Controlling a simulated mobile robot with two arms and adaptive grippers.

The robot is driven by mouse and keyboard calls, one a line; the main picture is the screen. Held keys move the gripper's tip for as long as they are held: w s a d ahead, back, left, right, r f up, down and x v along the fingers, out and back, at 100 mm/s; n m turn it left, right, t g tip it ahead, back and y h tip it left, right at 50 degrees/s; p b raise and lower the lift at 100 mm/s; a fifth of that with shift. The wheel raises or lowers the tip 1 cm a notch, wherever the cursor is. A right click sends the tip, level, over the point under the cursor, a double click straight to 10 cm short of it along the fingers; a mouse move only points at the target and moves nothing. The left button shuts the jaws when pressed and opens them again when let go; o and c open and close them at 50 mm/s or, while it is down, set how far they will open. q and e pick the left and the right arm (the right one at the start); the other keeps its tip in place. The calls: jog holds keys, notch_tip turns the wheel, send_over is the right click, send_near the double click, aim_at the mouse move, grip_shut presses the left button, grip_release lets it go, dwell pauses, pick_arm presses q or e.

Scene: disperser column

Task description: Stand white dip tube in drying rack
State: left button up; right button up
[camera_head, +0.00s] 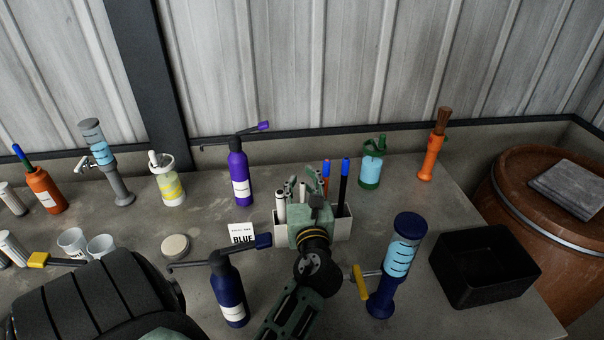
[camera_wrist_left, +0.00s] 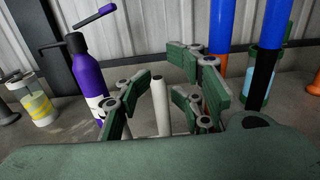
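The white drying rack (camera_head: 338,229) stands on the bench near its middle, partly hidden behind my left gripper. Several tubes stand in it: a white tube (camera_head: 280,208) at the left, another white tube (camera_head: 302,192), an orange one with a blue top (camera_head: 326,170) and a black one with a blue top (camera_head: 345,172). My left gripper (camera_head: 303,186) is over the rack with its green fingers apart. In the left wrist view a white tube (camera_wrist_left: 161,106) stands upright between the fingers (camera_wrist_left: 163,88), with gaps on both sides. Its lower end is hidden. My right gripper is out of view.
A blue column dispenser (camera_head: 388,277) and black bin (camera_head: 485,265) are at the right. A green-topped jar (camera_head: 372,172) stands behind.

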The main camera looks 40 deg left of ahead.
pick_arm(q)
notch_tip(320, 180, up, 10)
dwell(0.7)
jog(key=shift+f, duration=0.1)
dwell(0.8)
